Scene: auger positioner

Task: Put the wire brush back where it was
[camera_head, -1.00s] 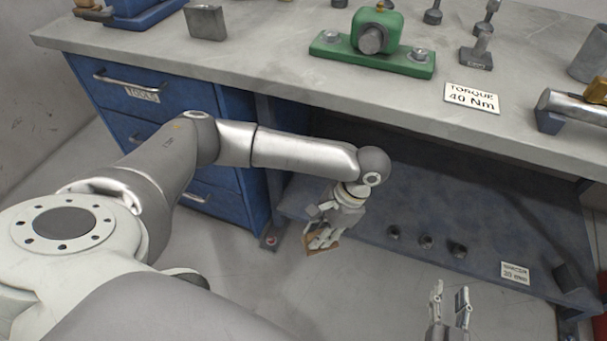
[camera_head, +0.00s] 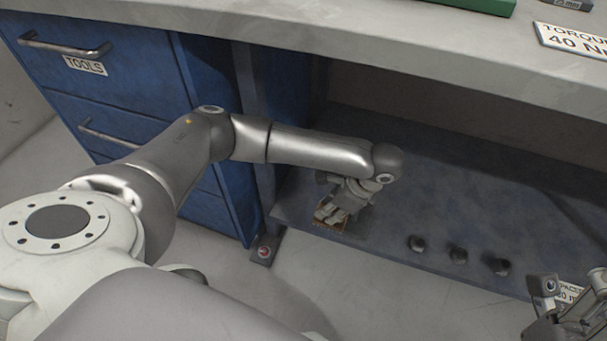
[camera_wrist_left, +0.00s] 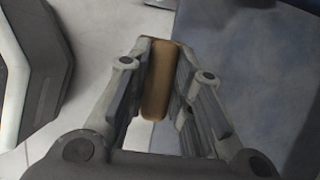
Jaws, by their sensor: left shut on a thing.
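The wire brush shows as a tan-brown block (camera_wrist_left: 158,85) between the two fingers of my left gripper (camera_wrist_left: 160,88) in the left wrist view. The gripper is shut on it. In the head view my left gripper (camera_head: 338,210) points down at the left front part of the blue lower shelf (camera_head: 400,190), and a small brown piece of the brush (camera_head: 330,227) shows below the fingers. I cannot tell whether the brush touches the shelf. Its bristles are hidden. My right gripper (camera_head: 572,312) is partly in view at the lower right; its fingers are not clear.
Several dark knobs (camera_head: 458,256) stand on the shelf to the right of the left gripper. A label (camera_head: 568,292) is partly hidden behind my right gripper. The grey bench top (camera_head: 330,50) overhangs the shelf. Blue drawers (camera_head: 110,90) and a bench leg stand at the left.

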